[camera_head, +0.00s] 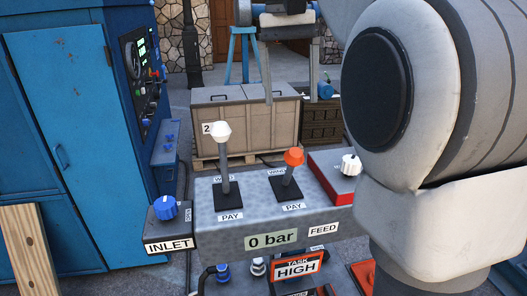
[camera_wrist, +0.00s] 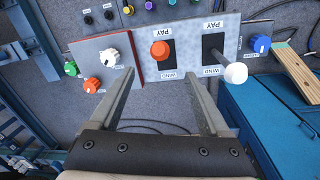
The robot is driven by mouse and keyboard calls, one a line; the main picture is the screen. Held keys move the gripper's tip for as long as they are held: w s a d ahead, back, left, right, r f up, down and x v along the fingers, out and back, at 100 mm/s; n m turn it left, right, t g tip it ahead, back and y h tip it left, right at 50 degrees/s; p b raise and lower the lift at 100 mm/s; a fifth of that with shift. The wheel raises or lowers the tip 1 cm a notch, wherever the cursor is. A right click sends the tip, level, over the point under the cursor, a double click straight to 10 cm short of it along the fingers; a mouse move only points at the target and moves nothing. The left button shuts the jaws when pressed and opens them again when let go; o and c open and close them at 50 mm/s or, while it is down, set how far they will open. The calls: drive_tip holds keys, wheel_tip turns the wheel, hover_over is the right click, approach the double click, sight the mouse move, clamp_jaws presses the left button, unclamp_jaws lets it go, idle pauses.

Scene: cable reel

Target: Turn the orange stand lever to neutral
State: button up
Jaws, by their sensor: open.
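The orange-knobbed lever (camera_head: 293,158) rises from a dark slot on the grey control stand (camera_head: 222,240), between a PAY label in front and a partly hidden WIND label behind. Its knob leans slightly right in the head view. In the wrist view the orange knob (camera_wrist: 160,50) hides its shaft and lies just beyond the fingertips. My gripper (camera_head: 290,101) is open and empty, fingers pointing down above the orange knob, apart from it. In the wrist view my gripper (camera_wrist: 153,73) has its fingers wide apart, one to each side of the knob's line.
A taller white-knobbed lever (camera_head: 221,132) stands left of the orange one; it shows close to one finger in the wrist view (camera_wrist: 236,73). A blue knob (camera_head: 165,208) and a white knob (camera_head: 351,165) flank the stand. A wooden crate (camera_head: 245,122) stands behind.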

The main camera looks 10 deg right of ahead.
sight(290, 170)
drive_tip(key=f+b, duration=0.1)
drive_tip(key=f, duration=0.4)
drive_tip(key=d+f+b, duration=0.1)
drive_tip(key=f, duration=0.5)
drive_tip(key=f+b, duration=0.1)
drive_tip(key=f, duration=0.5)
drive_tip(key=shift+s+d, duration=0.2)
drive_tip(key=shift+d, duration=0.1)
clamp_jaws()
